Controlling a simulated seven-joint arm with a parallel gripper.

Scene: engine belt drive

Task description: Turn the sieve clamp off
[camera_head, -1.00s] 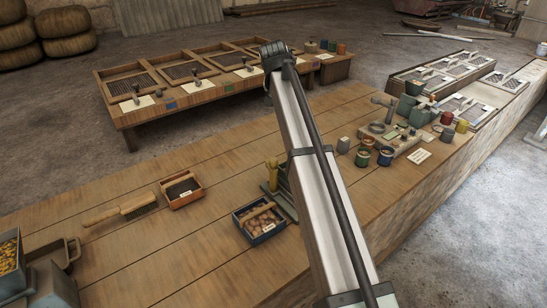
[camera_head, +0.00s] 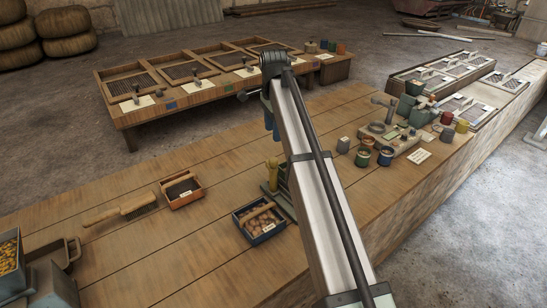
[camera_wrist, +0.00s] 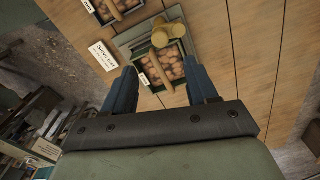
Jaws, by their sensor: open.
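A device with a yellow upright handle (camera_head: 273,172) and a green base stands on the wooden bench, partly hidden behind my arm; it looks like the sieve clamp, though I cannot be sure. In the wrist view a yellow-brown knobbed handle (camera_wrist: 168,32) shows from above, over a green-framed tray of brown round pieces (camera_wrist: 164,70). A white label (camera_wrist: 103,56) lies to its left. My gripper (camera_wrist: 163,88) is open and empty, its blue fingers on either side of the tray in that view, apart from the handle. In the head view the blue fingers (camera_head: 271,124) hang above the bench.
A blue box of brown pieces (camera_head: 239,215), a small box with dark contents (camera_head: 165,196) and a brush (camera_head: 122,210) lie to the left. Several cups (camera_head: 385,157) stand at the right. A framed table (camera_head: 126,113) stands behind. Bare planks lie between.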

